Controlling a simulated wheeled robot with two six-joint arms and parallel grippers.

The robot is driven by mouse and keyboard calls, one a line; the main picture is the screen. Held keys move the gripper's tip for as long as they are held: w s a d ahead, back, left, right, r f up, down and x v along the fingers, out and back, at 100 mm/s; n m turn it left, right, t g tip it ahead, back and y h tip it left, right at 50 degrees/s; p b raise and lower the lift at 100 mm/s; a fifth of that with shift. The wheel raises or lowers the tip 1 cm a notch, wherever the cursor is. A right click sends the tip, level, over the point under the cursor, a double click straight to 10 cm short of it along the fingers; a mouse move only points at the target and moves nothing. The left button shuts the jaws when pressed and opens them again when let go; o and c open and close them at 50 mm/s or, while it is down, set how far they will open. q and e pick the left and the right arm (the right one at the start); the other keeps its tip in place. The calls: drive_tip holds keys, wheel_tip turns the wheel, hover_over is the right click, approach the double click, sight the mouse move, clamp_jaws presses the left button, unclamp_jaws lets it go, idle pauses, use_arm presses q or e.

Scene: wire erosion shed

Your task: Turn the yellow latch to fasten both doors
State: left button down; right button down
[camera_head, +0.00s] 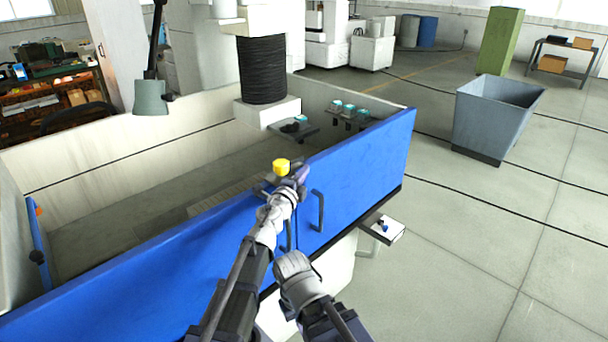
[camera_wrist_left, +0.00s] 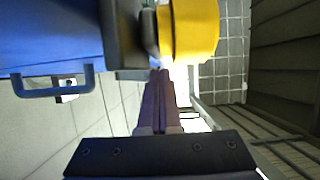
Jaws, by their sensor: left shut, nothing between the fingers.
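The yellow latch (camera_head: 281,166) sits on top of the doors near their meeting edge, and its rounded yellow end shows large in the left wrist view (camera_wrist_left: 193,30). The left blue door (camera_head: 150,279) and the right blue door (camera_head: 365,160) stand in line, with a narrow seam beside their handles. My left gripper (camera_head: 302,174) is just right of the latch; its fingers (camera_wrist_left: 160,75) are together and empty, tips close to the yellow part's edge. I cannot tell whether they touch it. My right gripper's fingers are not visible.
A dark handle (camera_head: 318,211) sticks out from the right door. Behind the doors is an open pale tank (camera_head: 120,165) with a black bellows column (camera_head: 262,70) above it. A small shelf (camera_head: 388,229) juts out below the right door. The floor at right is clear up to a grey bin (camera_head: 490,115).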

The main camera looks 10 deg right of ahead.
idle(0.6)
use_arm(q)
drive_tip(key=v, duration=0.7)
drive_tip(key=shift+s+a, duration=0.25)
drive_tip(key=shift+s, duration=0.05)
